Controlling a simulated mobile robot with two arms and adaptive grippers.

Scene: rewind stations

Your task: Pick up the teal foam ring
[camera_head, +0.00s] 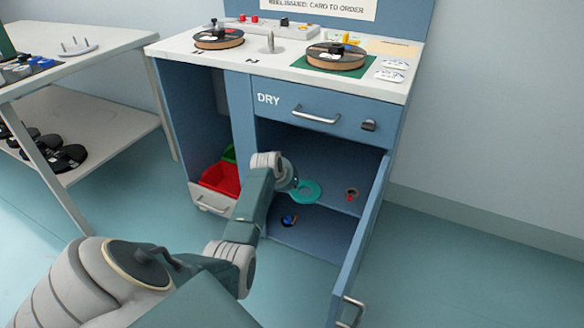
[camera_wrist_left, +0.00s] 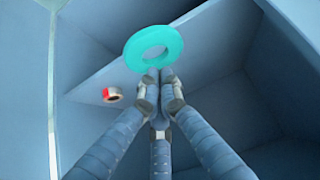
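The teal foam ring (camera_head: 311,189) is inside the open lower compartment of the blue cabinet, at the end of my left arm. In the left wrist view the ring (camera_wrist_left: 134,50) is whole, with its near rim at my fingertips. My left gripper (camera_wrist_left: 159,74) has its fingertips drawn close together on that rim, so it looks shut on the ring. In the head view my wrist hides most of the left gripper. I cannot tell whether the ring still touches the shelf. My right gripper is in neither view.
A small red-and-pale roll (camera_wrist_left: 113,95) lies on the shelf. The cabinet door (camera_head: 362,245) stands open on the right. A drawer (camera_head: 330,112) is above, a red bin (camera_head: 220,178) left.

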